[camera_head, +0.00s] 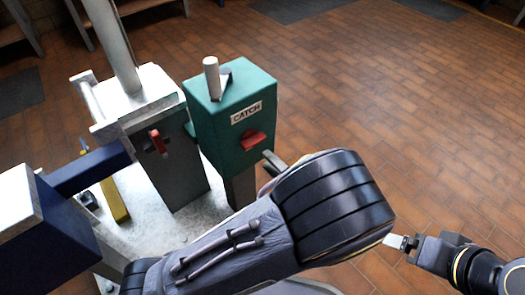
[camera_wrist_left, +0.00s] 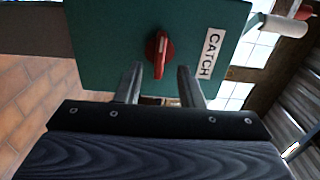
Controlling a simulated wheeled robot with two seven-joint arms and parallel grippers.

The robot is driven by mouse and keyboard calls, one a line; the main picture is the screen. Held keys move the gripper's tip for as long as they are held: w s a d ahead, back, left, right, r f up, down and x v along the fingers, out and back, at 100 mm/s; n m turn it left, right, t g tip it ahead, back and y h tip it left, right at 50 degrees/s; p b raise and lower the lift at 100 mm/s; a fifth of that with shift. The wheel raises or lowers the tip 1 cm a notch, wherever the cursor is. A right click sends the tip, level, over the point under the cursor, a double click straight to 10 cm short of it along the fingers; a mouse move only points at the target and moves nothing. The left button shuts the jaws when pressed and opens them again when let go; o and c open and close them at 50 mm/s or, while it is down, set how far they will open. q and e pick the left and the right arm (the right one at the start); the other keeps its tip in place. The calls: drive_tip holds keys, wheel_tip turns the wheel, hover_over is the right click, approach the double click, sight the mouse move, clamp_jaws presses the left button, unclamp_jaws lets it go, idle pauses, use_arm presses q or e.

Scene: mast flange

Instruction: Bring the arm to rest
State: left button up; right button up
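My left arm (camera_head: 335,205) crosses the lower middle of the head view. Its gripper (camera_head: 274,161) shows only partly there, beside the teal box marked CATCH (camera_head: 232,112); the rest is hidden behind the wrist. In the left wrist view the two fingers (camera_wrist_left: 159,72) stand apart with nothing held. The box's red knob (camera_wrist_left: 160,50) shows between and beyond the fingertips; it also shows in the head view (camera_head: 254,138), apparently a short way from them. My right gripper (camera_head: 408,244) is at the lower right, over the floor; its opening is unclear.
A grey-white housing (camera_head: 178,150) with a red lever (camera_head: 158,143) and a pole (camera_head: 112,45) stands left of the teal box. A blue and white block (camera_head: 45,230) is at the far left, near a yellow bar (camera_head: 114,200). The tiled floor (camera_head: 430,110) is clear at right.

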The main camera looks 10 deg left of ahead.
use_arm(q)
drive_tip(key=shift+s+d, duration=0.2)
drive_tip(key=shift+d, duration=0.05)
idle(0.3)
drive_tip(key=s+a+n+g+h, duration=0.7)
drive_tip(key=s+a+g+h, duration=0.5)
drive_tip(key=s+a+h, duration=0.2)
wheel_tip(320, 180, up, 44)
drive_tip(key=s+n+t+h+p, duration=0.2)
drive_tip(key=t+h+p, duration=0.2)
drive_tip(key=p, duration=3.3)
drive_tip(key=d+t, duration=0.1)
drive_tip(key=t, duration=0.1)
drive_tip(key=shift+s+r+t+p, duration=0.15)
drive_tip(key=shift+s+t+p, duration=0.05)
drive_tip(key=shift+t+p, duration=0.15)
